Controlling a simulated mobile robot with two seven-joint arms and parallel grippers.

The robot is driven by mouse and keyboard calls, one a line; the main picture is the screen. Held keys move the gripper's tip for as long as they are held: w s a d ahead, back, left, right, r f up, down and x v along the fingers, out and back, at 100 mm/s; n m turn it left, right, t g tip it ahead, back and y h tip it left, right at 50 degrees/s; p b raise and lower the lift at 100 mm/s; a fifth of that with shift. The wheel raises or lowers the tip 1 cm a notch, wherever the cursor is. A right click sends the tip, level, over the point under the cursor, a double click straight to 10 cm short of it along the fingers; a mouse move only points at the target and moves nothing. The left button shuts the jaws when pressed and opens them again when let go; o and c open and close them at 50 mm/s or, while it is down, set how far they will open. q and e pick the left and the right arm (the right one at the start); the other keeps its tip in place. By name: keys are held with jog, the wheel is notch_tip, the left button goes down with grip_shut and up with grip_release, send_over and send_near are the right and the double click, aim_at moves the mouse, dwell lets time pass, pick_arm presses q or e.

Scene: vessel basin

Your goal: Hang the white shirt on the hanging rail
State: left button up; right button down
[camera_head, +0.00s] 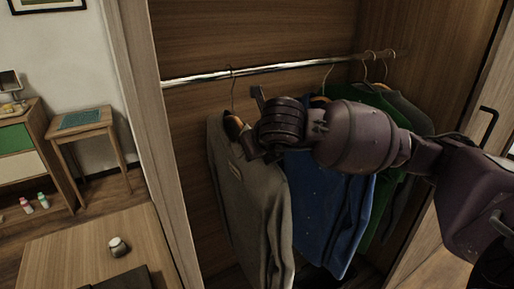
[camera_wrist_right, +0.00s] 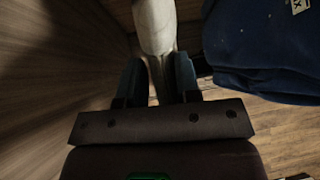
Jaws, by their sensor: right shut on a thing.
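The white shirt (camera_head: 250,200), greyish-beige in this light, hangs upright on a hanger at the left of the open wardrobe. Its hanger's wire hook (camera_head: 232,85) reaches up to the metal hanging rail (camera_head: 200,79) and appears looped over it. I cannot tell whether the rail bears its weight. My right gripper (camera_head: 248,148) is at the shirt's collar, with its fingertips mostly hidden behind the wrist. In the right wrist view, its two fingers (camera_wrist_right: 158,80) are shut on the narrow part of a pale thing (camera_wrist_right: 155,25), seemingly the shirt at its hanger. My left gripper is not in view.
A blue garment (camera_head: 325,215) hangs close to the right, and it also shows in the right wrist view (camera_wrist_right: 255,50). Green (camera_head: 395,205) and dark garments hang beyond it. The wardrobe's left side panel (camera_head: 150,130) is close. A wooden table (camera_head: 70,250) holds a small jar (camera_head: 119,247).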

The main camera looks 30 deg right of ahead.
jog(key=shift+f, duration=0.25)
jog(key=c, duration=0.8)
grip_release()
jog(key=shift+o, duration=0.2)
jog(key=p+v, duration=0.1)
jog(key=v, duration=0.9)
jog(key=shift+s+r, duration=0.2)
jog(key=shift+r, duration=0.15)
jog(key=shift+a, duration=0.1)
